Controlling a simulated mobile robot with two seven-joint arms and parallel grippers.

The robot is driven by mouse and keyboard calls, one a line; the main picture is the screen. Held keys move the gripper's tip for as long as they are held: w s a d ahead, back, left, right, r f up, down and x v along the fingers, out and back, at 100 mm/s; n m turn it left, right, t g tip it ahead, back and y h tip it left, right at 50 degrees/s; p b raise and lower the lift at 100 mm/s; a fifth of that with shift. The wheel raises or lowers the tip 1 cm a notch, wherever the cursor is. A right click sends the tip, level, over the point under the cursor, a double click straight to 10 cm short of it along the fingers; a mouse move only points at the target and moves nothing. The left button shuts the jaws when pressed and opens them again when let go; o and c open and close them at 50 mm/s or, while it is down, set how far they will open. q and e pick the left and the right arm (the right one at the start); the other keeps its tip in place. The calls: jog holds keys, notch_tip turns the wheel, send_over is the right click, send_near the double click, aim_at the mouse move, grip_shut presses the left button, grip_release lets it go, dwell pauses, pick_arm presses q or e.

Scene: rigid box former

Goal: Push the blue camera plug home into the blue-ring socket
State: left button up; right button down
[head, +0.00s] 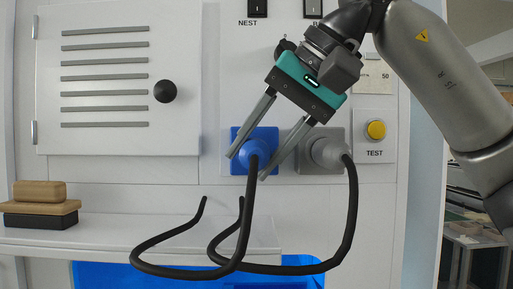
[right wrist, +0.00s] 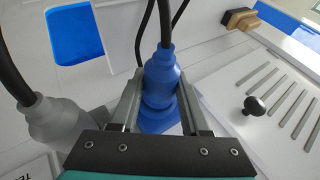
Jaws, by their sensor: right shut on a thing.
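The blue camera plug (head: 257,149) is at the blue square socket (head: 238,134) on the white panel, with a black cable leaving it. My right gripper (head: 247,167) comes from the upper right with one finger on each side of the plug. In the right wrist view the plug (right wrist: 160,77) lies between the two fingers, which are shut on it. Its front end is close against the blue socket plate; I cannot tell how deep it sits, and any ring is hidden. My left gripper is not in view.
A grey plug (head: 329,150) with its own cable sits in a grey socket just right. A yellow TEST button (head: 376,130) is further right. A vented door with a black knob (head: 165,91) is left. Cables loop over the shelf (head: 110,233); a wooden-topped block (head: 40,204) stands left.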

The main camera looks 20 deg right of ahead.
aim_at(258, 156)
jog(key=shift+w+d, duration=0.1)
jog(key=shift+w, duration=0.15)
jog(key=shift+c, duration=1.5)
grip_release()
jog(key=shift+s, duration=0.2)
jog(key=shift+s+a+b, duration=0.15)
jog(key=shift+s+a, duration=0.05)
jog(key=shift+s, duration=0.4)
jog(key=shift+s+a+b, duration=0.15)
jog(key=shift+s+a, duration=0.05)
jog(key=shift+s, duration=0.35)
jog(key=shift+s+a+b, duration=0.15)
jog(key=shift+s+a, duration=0.1)
jog(key=shift+s, duration=0.6)
jog(key=shift+s+a+b, duration=0.15)
jog(key=shift+s+a, duration=0.1)
jog(key=shift+s, duration=0.65)
jog(key=shift+s+a+b, duration=0.15)
jog(key=shift+s+a, duration=0.1)
jog(key=shift+s, duration=0.6)
